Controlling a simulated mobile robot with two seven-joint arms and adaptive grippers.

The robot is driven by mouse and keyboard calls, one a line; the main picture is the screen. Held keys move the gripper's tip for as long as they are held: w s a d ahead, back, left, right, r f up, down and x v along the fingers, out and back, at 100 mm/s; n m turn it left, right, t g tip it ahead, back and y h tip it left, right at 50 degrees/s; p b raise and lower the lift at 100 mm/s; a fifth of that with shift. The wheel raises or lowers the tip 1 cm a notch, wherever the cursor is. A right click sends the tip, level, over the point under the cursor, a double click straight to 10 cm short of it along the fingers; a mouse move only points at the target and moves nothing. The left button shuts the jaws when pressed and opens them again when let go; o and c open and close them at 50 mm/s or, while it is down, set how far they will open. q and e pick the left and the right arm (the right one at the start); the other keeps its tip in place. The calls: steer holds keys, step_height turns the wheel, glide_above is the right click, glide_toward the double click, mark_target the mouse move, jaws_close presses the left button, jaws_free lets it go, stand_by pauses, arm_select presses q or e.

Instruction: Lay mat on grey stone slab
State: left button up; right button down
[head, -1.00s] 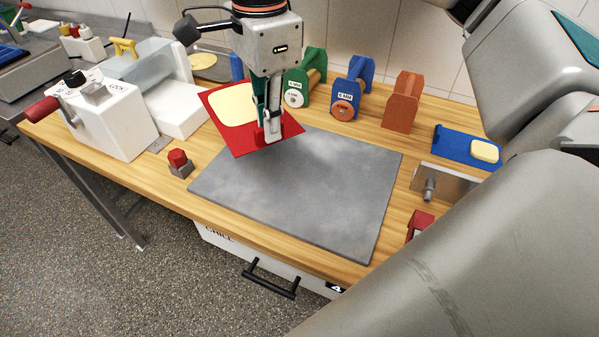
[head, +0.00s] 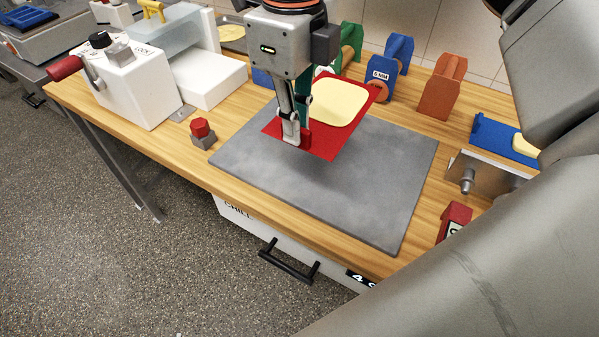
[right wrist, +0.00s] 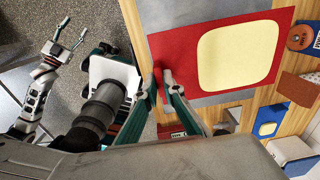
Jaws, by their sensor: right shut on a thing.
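The red mat (head: 325,143) with a pale yellow sheet (head: 342,101) on it hangs above the far part of the grey stone slab (head: 350,196). My right gripper (head: 299,141) is shut on the mat's near-left edge. A shadow lies on the slab below. In the right wrist view the mat (right wrist: 185,62) reaches out from the fingertips (right wrist: 163,80), with the yellow sheet (right wrist: 237,55) on its face and a strip of slab (right wrist: 185,14) beyond. My left gripper (right wrist: 72,32) shows there at the left, open and empty, away from the mat.
A white machine (head: 125,85) and a red-topped knob (head: 202,130) stand left of the slab. Green (head: 350,45), blue (head: 392,65) and orange (head: 442,88) stands line the back. A metal block (head: 487,172) and a red block (head: 455,220) sit right. The slab's near part is clear.

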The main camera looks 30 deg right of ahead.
step_height(320, 180, down, 9)
steer(key=shift+r+b, duration=0.15)
steer(key=shift+b, duration=0.3)
arm_select(q)
steer(key=shift+a+f, duration=0.15)
steer(key=shift+f, duration=0.35)
arm_select(e)
steer(key=shift+f, duration=2.05)
steer(key=shift+f+b, duration=0.2)
steer(key=shift+b, duration=0.15)
steer(key=c, duration=2.2)
jaws_free()
steer(key=shift+o, duration=0.2)
steer(key=shift+r, duration=0.1)
